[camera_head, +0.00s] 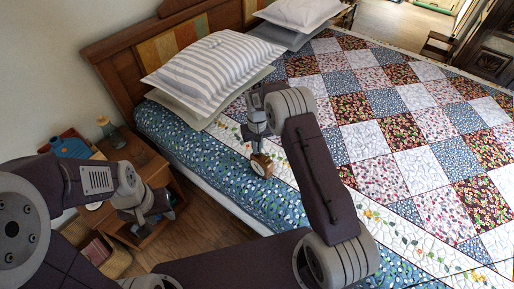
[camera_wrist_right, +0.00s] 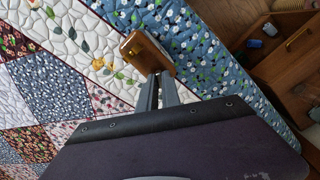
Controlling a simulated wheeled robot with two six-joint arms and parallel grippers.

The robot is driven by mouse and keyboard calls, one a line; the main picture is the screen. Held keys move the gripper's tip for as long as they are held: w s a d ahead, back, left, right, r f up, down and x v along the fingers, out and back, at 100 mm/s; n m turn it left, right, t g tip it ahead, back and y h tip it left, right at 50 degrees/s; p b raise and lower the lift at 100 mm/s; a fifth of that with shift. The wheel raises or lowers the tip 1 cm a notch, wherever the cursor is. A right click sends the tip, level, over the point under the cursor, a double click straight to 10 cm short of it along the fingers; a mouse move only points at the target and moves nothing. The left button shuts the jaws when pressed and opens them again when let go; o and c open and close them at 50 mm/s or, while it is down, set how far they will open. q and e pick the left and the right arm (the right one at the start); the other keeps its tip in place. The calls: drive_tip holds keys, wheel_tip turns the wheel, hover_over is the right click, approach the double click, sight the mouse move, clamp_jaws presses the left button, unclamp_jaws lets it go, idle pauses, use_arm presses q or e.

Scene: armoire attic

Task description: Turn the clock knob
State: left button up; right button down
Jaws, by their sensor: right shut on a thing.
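The clock (camera_head: 261,165) is a small wooden block with a round pale face, seen over the near side of the bed in the head view. In the right wrist view the clock (camera_wrist_right: 148,52) shows its brown wooden body with a small brass knob (camera_wrist_right: 130,55) on the left. My right gripper (camera_head: 259,150) is shut on the clock's body from above; its fingertips (camera_wrist_right: 160,78) meet the clock's lower edge. I cannot tell whether the clock touches the quilt. My left gripper (camera_head: 146,210) hangs by the nightstand, away from the clock; its opening is unclear.
The bed has a patchwork quilt (camera_head: 400,135) and striped pillows (camera_head: 214,70). A wooden nightstand (camera_head: 148,158) stands to its left with a small vase (camera_head: 110,131) and a blue object (camera_head: 72,146) on or behind it. Wooden floor (camera_head: 205,235) lies between nightstand and bed.

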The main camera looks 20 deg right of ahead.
idle(0.5)
drive_tip(key=c, duration=1.5)
unclamp_jaws()
drive_tip(key=shift+c, duration=0.2)
wheel_tip(320, 180, up, 9)
